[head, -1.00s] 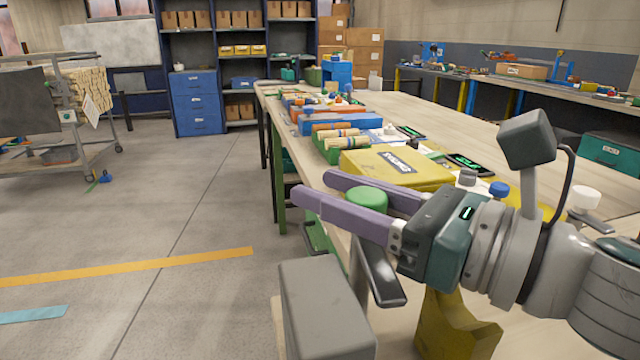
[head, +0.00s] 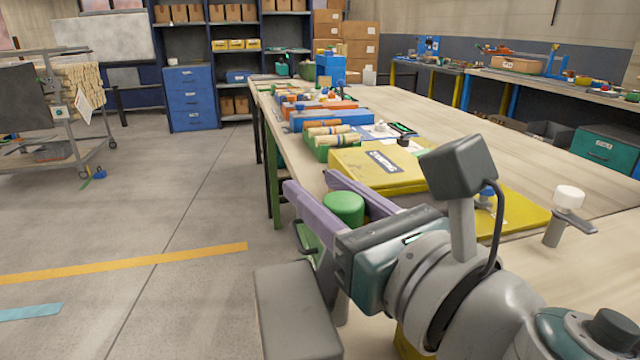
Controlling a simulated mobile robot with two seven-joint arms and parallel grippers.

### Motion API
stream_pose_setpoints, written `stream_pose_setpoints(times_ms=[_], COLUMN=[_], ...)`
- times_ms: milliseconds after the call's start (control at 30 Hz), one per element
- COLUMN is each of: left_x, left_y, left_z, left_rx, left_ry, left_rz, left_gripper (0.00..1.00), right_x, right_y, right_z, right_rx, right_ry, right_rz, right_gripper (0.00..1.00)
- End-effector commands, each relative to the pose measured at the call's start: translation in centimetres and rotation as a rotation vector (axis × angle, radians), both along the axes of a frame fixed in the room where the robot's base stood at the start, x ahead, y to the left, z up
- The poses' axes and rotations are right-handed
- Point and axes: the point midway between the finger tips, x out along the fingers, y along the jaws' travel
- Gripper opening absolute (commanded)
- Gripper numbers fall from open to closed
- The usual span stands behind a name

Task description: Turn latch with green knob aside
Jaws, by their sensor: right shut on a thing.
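The green knob (head: 344,207) sits between the purple fingers of my right gripper (head: 311,184), which is shut on it, at the near left edge of the bench. The gripper body and wrist hide most of what lies under the knob. The latch's grey lever cannot be made out clearly now. Another latch with a white knob (head: 569,197) stands to the right on the bench, apart from my arm. A blue knob (head: 487,196) shows partly behind my wrist. My left gripper is not in view.
A yellow case (head: 378,172) lies just beyond the gripper. Behind it are a green tray (head: 322,146) of wooden pieces and a blue box (head: 330,119). The bench top (head: 480,125) to the right is largely clear. Open floor lies left.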

Motion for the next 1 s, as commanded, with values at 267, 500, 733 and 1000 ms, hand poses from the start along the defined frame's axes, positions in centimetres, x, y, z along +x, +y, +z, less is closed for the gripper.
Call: stream_pose_setpoints(times_ms=[267, 500, 733, 1000], left_x=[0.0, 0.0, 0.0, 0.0], left_y=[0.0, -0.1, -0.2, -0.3], left_z=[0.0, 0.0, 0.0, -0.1], left_rx=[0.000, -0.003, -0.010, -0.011], left_ry=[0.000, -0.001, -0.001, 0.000], left_rz=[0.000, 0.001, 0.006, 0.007], left_gripper=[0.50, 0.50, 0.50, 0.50], right_x=[0.0, 0.0, -0.3, -4.3], right_y=[0.0, 0.0, -0.1, -2.3], right_z=[0.0, 0.0, -0.1, -0.2], right_rx=[0.000, -0.001, 0.000, -0.002], right_ry=[-0.001, 0.000, 0.001, 0.002], right_rz=[0.001, 0.001, 0.001, 0.003], right_gripper=[0.55, 0.74, 0.74, 0.74])
